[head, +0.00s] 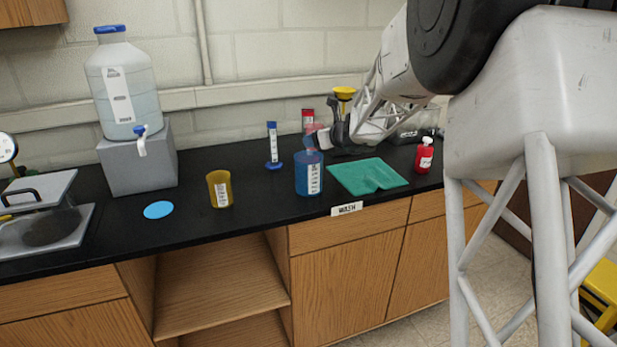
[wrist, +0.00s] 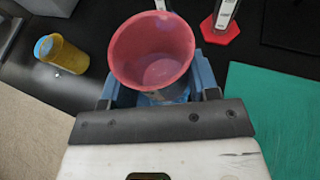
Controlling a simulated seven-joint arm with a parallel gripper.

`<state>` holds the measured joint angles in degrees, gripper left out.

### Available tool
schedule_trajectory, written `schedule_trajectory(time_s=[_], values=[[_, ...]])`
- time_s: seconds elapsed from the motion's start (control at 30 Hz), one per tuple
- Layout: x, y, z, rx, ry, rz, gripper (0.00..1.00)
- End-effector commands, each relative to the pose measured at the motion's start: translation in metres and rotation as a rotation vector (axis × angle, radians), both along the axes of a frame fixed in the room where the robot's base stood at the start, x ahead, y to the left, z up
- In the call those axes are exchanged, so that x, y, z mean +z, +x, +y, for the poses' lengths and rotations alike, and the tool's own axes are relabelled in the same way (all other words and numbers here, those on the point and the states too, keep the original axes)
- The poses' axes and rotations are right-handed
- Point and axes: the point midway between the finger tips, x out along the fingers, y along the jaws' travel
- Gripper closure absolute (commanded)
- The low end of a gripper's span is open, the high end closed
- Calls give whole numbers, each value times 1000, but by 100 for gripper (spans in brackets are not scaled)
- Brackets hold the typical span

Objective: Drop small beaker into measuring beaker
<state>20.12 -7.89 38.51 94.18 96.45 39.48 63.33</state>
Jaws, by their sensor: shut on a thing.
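The small beaker is a translucent pink-red cup (wrist: 152,48), held upright between the fingers of my gripper (wrist: 158,82). In the head view my gripper (head: 325,138) is over the counter, and the small beaker (head: 312,134) shows faintly at its tip. The measuring beaker is blue with a white scale (head: 301,176) and stands upright on the counter just below the small beaker. In the wrist view only a bit of blue shows beneath the small beaker, mostly hidden by it and the gripper. The small beaker appears above the blue rim; the exact gap is unclear.
A yellow beaker (head: 219,189) stands to the left, near a blue disc (head: 158,210). A blue graduated cylinder (head: 273,148) stands behind. A green mat (head: 370,177) and a red bottle (head: 424,156) are to the right. A water jug (head: 122,85) stands on a grey block.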

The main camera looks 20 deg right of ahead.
Motion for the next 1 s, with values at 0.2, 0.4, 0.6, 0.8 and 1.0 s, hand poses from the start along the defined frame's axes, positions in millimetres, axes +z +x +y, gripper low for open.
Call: schedule_trajectory(time_s=[0.2, 0.4, 0.6, 0.8, 1.0], values=[[0, 0, 0, 0, 0, 0, 33], [0, 0, 0, 0, 0, 0, 15], [0, 0, 0, 0, 0, 0, 15], [3, -7, -3, 0, 0, 0, 15], [11, -24, -11, -1, -1, 0, 15]])
